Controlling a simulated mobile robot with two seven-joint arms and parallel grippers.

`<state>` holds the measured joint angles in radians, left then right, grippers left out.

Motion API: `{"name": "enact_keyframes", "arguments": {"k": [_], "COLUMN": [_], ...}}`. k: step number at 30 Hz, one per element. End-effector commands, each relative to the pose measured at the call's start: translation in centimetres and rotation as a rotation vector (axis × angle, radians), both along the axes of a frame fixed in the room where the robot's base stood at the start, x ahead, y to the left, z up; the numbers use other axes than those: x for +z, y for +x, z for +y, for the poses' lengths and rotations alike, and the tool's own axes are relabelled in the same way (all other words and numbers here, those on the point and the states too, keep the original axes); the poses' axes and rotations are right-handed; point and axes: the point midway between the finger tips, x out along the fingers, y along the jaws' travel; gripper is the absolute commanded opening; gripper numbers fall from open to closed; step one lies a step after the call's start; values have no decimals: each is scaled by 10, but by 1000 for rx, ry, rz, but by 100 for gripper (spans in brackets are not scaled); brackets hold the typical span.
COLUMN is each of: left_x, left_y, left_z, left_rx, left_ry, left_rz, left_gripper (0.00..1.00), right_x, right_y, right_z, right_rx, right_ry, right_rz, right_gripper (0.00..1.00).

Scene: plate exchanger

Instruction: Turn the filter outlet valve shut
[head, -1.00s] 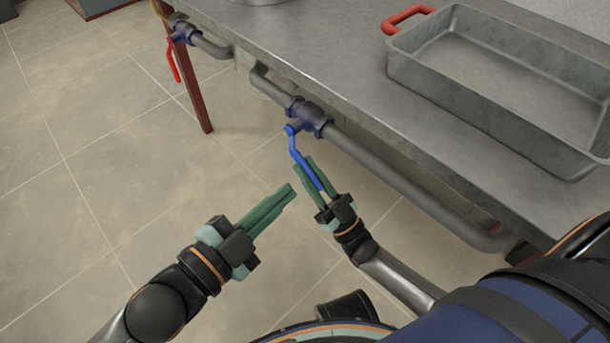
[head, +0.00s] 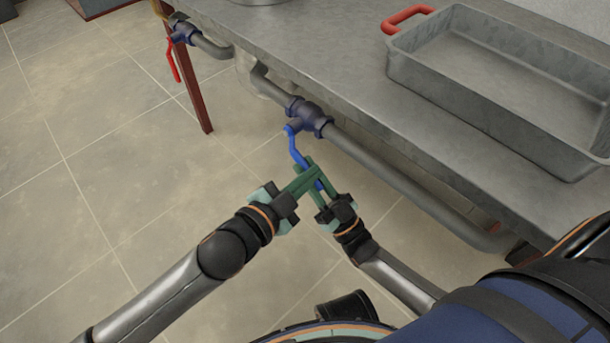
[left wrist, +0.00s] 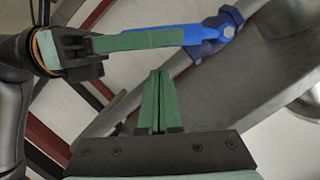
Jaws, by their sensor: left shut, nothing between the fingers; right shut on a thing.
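A valve with a blue lever handle (head: 296,149) sits on the grey pipe under the front edge of the metal table. The lever sticks out from the valve body (head: 309,114) toward me. My right gripper (head: 316,175) is shut on the blue lever near its free end. My left gripper (head: 308,172) is shut and empty, its fingertips close beside the right gripper's fingers and the lever. In the left wrist view the left fingers (left wrist: 157,92) point up toward the right gripper's green finger and the blue lever (left wrist: 206,34). Whether they touch is unclear.
A second valve with a red lever (head: 173,64) is on the pipe at upper left, by a red-brown table leg (head: 196,92). A metal tray (head: 480,105) with a red handle stands on the table (head: 340,75). The floor at left is clear.

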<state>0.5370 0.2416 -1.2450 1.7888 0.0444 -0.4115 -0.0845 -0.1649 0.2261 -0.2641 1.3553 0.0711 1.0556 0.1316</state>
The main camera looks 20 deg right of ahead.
Motion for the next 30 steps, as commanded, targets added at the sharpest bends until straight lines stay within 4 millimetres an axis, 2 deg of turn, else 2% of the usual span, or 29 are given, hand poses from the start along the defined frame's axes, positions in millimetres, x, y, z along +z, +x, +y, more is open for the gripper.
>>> {"name": "enact_keyframes", "arguments": {"k": [6,17,23,30], "left_x": [-14,-15,-27,-31], "left_y": [10,10,16,19], "left_z": [4,4,6,9], "left_rx": [-1,-2,-1,5], "left_ry": [-2,-2,18,29], "left_rz": [-1,-2,-51,-54], "left_gripper": [0,0,0,0], "right_x": [4,4,4,5], "right_y": [2,2,2,2], "right_z": [0,0,0,0], "right_rx": [0,0,0,0], "right_ry": [3,3,3,4], "right_rz": [-8,-8,-8,-10], "right_gripper": [0,0,0,0]}}
